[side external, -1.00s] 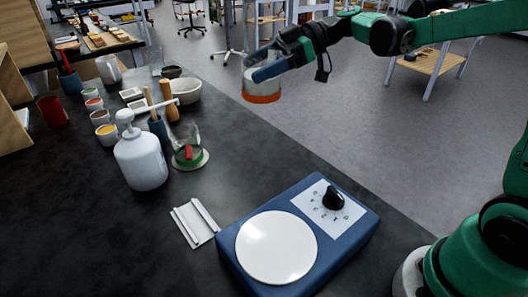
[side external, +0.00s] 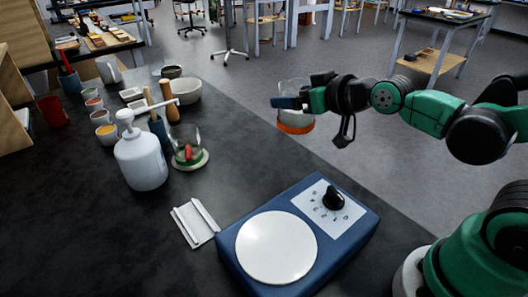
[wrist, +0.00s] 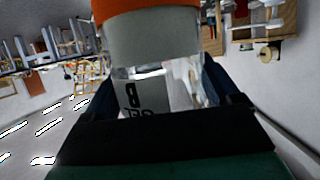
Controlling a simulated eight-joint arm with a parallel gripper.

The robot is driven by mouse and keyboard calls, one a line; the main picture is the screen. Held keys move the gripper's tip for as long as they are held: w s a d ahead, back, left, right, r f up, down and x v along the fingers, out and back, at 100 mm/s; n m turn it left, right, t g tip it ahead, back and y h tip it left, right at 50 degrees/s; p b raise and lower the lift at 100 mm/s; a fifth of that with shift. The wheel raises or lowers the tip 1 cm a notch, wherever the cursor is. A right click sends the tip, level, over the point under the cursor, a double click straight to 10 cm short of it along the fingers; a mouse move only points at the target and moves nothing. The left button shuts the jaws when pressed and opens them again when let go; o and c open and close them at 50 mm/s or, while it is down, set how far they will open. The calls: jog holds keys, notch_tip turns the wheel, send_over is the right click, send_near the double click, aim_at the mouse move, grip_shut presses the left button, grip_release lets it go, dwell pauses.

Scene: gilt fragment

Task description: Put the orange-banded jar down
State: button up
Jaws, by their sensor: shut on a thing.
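The orange-banded jar (side external: 295,119) is clear glass above, with grey-white content and an orange band at its base. My gripper (side external: 289,103) is shut on its upper part, a finger at its side. The jar is upright or nearly so, held in the air and seen against the grey floor past the bench edge. In the wrist view the jar (wrist: 155,45) fills the top middle between the dark blue fingers (wrist: 158,95), its orange band at the top edge. A printed label shows through the glass.
Bare bench lies between beaker and hotplate.

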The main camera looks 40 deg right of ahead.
jog(key=w+a+r+n+g+y, duration=0.1)
jog(key=w+a+r+n+y, duration=0.15)
jog(key=a, duration=0.45)
jog(key=w+a+r+n+y, duration=0.2)
jog(key=w+a, duration=0.2)
jog(key=a, duration=0.2)
jog(key=n+g+y, duration=0.3)
jog(key=n+y, duration=0.2)
send_over(134, 235)
notch_tip(134, 235, down, 15)
jog(key=shift+f+m, duration=0.25)
jog(key=shift+f, duration=1.65)
jog(key=o, duration=1.3)
jog(key=shift+f, duration=0.15)
